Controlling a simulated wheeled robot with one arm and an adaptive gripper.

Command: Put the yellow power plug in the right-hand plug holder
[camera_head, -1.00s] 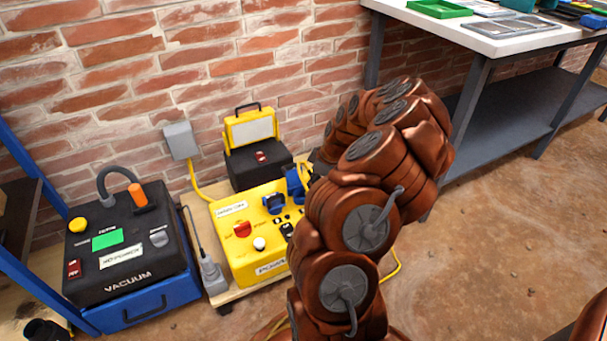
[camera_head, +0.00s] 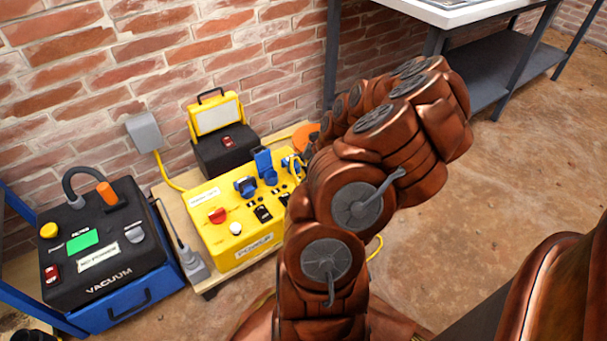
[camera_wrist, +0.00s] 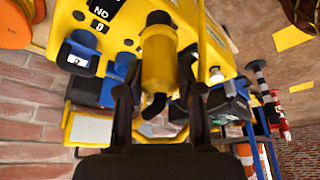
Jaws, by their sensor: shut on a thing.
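In the wrist view, my gripper (camera_wrist: 160,95) is shut on the yellow power plug (camera_wrist: 160,62), a cylinder with a dark end and a dark bent piece below. The plug is in front of the yellow power box (camera_wrist: 112,30); I cannot tell whether they touch. In the head view, the yellow power box (camera_head: 238,245) has blue sockets (camera_head: 246,187) on it, one with a raised blue lid (camera_head: 265,163). A blue socket also shows in the wrist view (camera_wrist: 78,54). My arm hides the gripper and plug in the head view. I cannot identify the right-hand plug holder.
A black and blue vacuum unit (camera_head: 105,250) stands left of the power box. A black case with a yellow lamp (camera_head: 217,118) is behind it, by the brick wall. An orange reel (camera_head: 306,136) is partly hidden by my arm. Open floor (camera_head: 500,170) lies to the right.

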